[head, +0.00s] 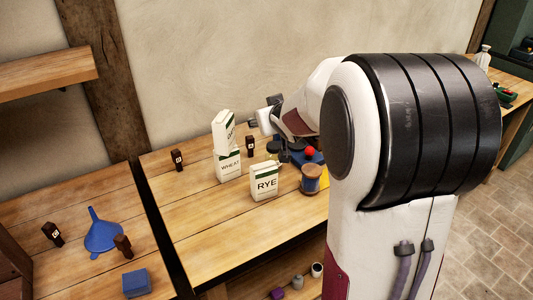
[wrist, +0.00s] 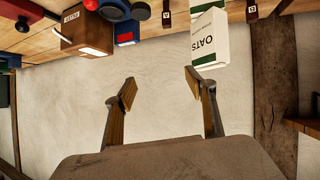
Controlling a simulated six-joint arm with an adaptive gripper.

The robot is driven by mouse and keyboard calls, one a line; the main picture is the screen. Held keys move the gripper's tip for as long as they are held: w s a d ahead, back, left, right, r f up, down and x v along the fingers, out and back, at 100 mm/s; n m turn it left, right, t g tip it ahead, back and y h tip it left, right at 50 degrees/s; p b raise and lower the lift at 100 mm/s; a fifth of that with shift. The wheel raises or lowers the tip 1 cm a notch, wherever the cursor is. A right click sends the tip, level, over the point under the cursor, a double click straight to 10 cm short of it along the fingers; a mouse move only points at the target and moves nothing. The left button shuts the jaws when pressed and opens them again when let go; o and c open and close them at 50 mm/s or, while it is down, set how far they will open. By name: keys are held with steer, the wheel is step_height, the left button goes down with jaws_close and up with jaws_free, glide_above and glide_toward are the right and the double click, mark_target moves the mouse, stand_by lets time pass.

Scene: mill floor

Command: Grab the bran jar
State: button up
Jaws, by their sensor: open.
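No jar with a readable bran label shows. In the head view a round brown jar-like thing (head: 311,180) with a blue band stands right of the RYE carton (head: 264,182); I cannot tell if it is the bran jar. The OATS carton (head: 223,131) sits tilted on the WHEAT carton (head: 230,166). My gripper (head: 262,117) is above the table, just right of the OATS carton. In the wrist view my gripper (wrist: 160,86) is open and empty, facing the wall, with the OATS carton (wrist: 210,40) beyond its right finger.
Small dark labelled blocks (head: 177,160) stand on the table. A red ball (head: 310,152) and dark round pieces lie behind the jar-like thing. A blue funnel (head: 102,235) and blue box (head: 136,283) are on the left table. The table's left front is clear.

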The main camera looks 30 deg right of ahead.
steer(key=w+d+f+t, duration=0.1)
steer(key=w+d+f, duration=0.3)
steer(key=w, duration=0.1)
steer(key=t+y, duration=0.1)
steer(key=y, duration=0.2)
glide_above(275, 147)
steer(key=s, duration=0.1)
steer(key=shift+n, duration=0.4)
step_height(275, 147, down, 7)
steer(key=shift+s+f, duration=0.1)
steer(key=shift+f, duration=1.75)
steer(key=shift+f, duration=0.1)
steer(key=shift+f, duration=0.45)
steer(key=shift+w+f, duration=0.3)
steer(key=shift+f, duration=0.45)
steer(key=shift+w+f, duration=0.25)
steer(key=shift+f, duration=0.5)
steer(key=shift+x, duration=0.85)
